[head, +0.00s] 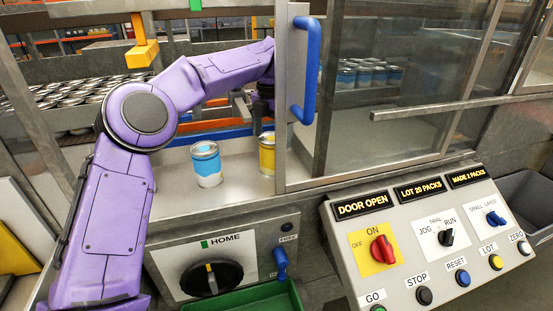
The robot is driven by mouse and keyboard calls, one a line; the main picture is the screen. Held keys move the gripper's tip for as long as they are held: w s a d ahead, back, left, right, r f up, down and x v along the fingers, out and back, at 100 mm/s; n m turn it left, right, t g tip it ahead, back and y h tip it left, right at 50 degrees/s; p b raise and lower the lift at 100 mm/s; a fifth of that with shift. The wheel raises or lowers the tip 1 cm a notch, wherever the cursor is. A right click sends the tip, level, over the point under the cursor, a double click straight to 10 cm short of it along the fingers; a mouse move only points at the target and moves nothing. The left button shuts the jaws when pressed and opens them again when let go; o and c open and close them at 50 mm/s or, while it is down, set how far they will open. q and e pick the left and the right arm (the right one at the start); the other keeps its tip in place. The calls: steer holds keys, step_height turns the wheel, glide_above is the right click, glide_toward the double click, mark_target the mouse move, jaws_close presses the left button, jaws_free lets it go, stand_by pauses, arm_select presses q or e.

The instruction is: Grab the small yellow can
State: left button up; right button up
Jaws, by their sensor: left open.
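The small yellow can (267,158) stands upright on the metal ledge inside the machine opening, beside the door frame. It has a pale band and its right edge is close to or partly behind the frame. My left arm reaches in from the left and bends over the ledge. My left gripper (263,108) is dark, open, and just above and behind the yellow can. The door frame hides part of it, and I cannot tell whether it touches the can. My right gripper is not in view.
A blue and white can (206,164) stands left of the yellow can. The door frame (293,100) with its blue handle (306,70) is just right of it. A control panel (430,235) reads "DOOR OPEN". A green bin (245,298) sits below. Many cans (80,92) stand behind.

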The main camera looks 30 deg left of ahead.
mark_target(272, 150)
arm_select(q)
step_height(272, 150, down, 6)
steer(key=shift+w+f+p, duration=0.1)
steer(key=shift+w+p, duration=0.05)
steer(key=shift+p, duration=0.15)
steer(key=c, duration=1.1)
steer(key=shift+o, duration=0.2)
